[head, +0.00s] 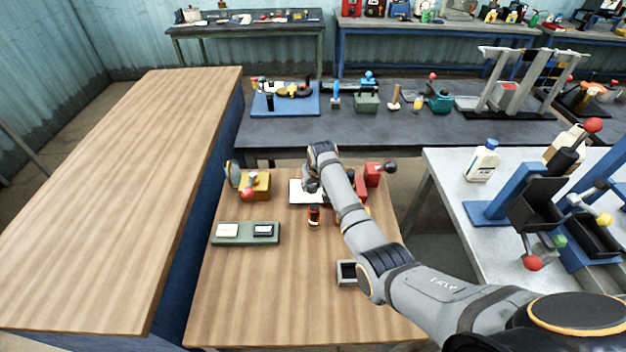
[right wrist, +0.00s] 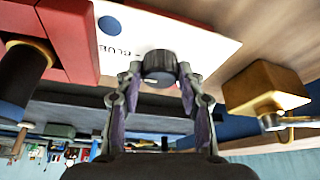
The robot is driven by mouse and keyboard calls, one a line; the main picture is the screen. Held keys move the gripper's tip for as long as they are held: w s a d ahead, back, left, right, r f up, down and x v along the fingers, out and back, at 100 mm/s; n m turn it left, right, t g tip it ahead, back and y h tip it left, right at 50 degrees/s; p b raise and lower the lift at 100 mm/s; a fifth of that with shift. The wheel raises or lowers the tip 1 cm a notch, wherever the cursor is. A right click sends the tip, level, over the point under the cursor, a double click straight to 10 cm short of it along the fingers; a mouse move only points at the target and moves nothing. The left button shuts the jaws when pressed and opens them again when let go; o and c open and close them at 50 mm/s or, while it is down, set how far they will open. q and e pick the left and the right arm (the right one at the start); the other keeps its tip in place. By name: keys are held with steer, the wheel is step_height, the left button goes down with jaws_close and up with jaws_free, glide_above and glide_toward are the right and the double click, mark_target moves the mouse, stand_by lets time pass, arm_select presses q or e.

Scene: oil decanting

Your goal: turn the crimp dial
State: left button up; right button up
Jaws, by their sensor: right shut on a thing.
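In the right wrist view, my right gripper (right wrist: 160,80) has its two fingers closed on the sides of a dark round ridged knob (right wrist: 158,64), which looks like the crimp dial. The knob lies in front of a white card (right wrist: 205,45) with a blue dot and the word BLUE. In the head view, my right gripper (head: 312,186) is over the wooden bench by the white card (head: 296,196), and my arm hides the dial there. A red device (head: 372,173) with a black ball stands partly behind my arm; it also shows in the right wrist view (right wrist: 82,35).
A brass-yellow device (head: 262,186) stands left of the card. A small dark-and-red cylinder (head: 314,218) stands just nearer. A small grey open box (head: 347,272) sits beside my arm. The bench's front left is clear.

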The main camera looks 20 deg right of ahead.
steer(key=shift+m, duration=0.6)
steer(key=o, duration=1.2)
steer(key=v, duration=1.2)
steer(key=shift+a, duration=0.3)
